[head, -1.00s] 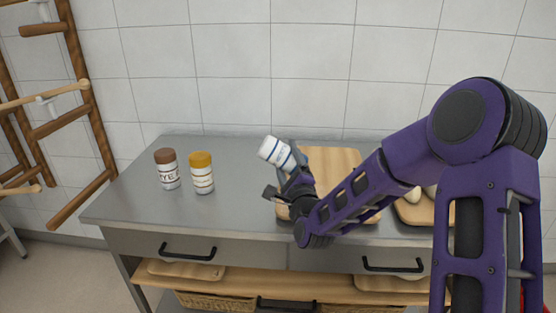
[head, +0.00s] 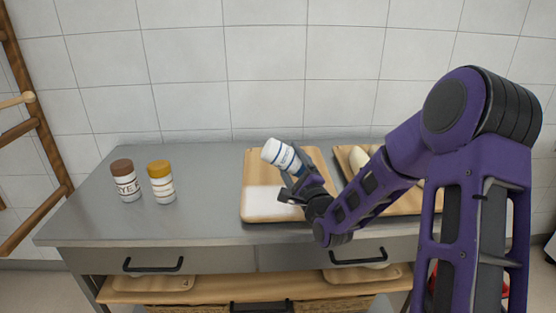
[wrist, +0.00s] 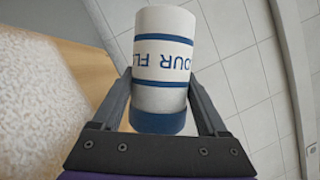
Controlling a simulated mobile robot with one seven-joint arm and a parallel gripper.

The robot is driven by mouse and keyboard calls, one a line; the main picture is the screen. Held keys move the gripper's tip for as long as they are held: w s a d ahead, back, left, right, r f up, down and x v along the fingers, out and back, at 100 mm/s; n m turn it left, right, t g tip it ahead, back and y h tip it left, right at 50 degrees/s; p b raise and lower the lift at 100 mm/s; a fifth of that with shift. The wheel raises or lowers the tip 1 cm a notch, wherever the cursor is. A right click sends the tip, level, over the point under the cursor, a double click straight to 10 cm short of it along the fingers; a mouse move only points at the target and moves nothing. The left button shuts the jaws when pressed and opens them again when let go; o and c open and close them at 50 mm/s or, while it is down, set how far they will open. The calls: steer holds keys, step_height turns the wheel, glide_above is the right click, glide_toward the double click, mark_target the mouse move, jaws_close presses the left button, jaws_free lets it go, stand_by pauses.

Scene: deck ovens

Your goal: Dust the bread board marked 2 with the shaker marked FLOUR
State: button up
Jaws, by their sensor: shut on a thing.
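My gripper (head: 292,187) is shut on the flour shaker (head: 281,155), a white cylinder with blue bands. In the wrist view the shaker (wrist: 163,60) shows upside-down blue lettering including "FLOUR", between my gripper's fingers (wrist: 162,105). In the head view it is tilted, its white end pointing up and left, above a wooden bread board (head: 255,165). A white patch (head: 266,199) covers the front left of that board; it shows as a speckled white area (wrist: 45,110) in the wrist view. My gripper hides the board's front right. No number is readable on it.
A brown-lidded jar (head: 126,181) with partly readable lettering and a yellow-lidded jar (head: 161,182) stand left on the steel counter (head: 110,220). A second wooden board (head: 405,207) with pale loaves (head: 358,160) lies right, partly behind my arm. The counter between jars and first board is clear.

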steer(key=d, duration=0.7)
steer(key=w+a, duration=0.6)
steer(key=a, duration=0.5)
steer(key=w+a, duration=0.6)
steer(key=a, duration=0.4)
steer(key=d+r+n+g+h+p, duration=0.2)
steer(key=d+n, duration=0.4)
steer(key=n, duration=0.4)
steer(key=d+r+n+g+h+p, duration=0.3)
steer(key=d+n, duration=0.3)
steer(key=n, duration=0.3)
steer(key=shift+r+n+g+h+p, duration=0.3)
steer(key=shift+r+n+h+p, duration=0.15)
steer(key=shift+r+h, duration=0.4)
